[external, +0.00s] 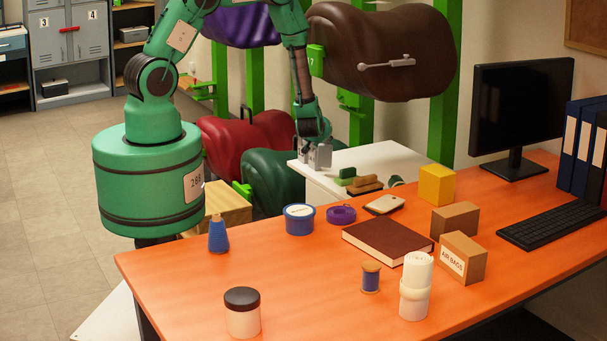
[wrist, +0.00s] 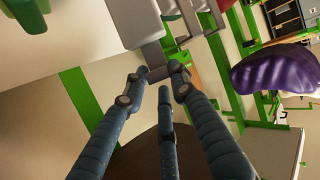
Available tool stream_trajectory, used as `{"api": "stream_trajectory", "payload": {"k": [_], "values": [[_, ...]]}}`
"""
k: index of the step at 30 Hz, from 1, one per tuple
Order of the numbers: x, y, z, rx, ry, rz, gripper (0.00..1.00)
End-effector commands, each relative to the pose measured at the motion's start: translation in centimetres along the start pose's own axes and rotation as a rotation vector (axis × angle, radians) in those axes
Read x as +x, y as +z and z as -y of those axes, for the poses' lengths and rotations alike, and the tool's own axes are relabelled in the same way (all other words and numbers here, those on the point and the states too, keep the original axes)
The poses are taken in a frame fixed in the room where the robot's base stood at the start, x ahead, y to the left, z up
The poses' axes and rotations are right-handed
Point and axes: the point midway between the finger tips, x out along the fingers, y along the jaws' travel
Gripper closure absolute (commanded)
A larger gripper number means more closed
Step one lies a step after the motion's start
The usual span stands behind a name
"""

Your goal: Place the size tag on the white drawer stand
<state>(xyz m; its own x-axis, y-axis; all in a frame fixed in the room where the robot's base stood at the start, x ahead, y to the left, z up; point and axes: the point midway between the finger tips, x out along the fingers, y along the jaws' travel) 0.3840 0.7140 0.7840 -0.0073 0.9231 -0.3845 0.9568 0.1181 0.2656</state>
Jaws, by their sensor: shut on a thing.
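I cannot make out the size tag clearly in either view, nor whether the held thing touches the stand. Green and brown pieces (external: 360,184) lie on the stand just right of my gripper.
An orange desk (external: 300,275) stands in front of the stand, with a brown book (external: 387,240), a blue tub (external: 299,219), a yellow box (external: 436,184) and other items. A red saddle (external: 245,142) and a dark green saddle (external: 270,180) are left of the stand. A brown saddle (external: 425,45) hangs behind.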

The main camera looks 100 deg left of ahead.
Motion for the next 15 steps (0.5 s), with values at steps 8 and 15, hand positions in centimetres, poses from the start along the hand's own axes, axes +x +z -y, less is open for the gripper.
{"api": "stream_trajectory", "payload": {"k": [8,15], "values": [[0.1,-0.1,-0.1,0.0,0.0,0.0,1.0],[0.5,1.0,0.3,0.0,-0.001,0.0,1.0]]}}
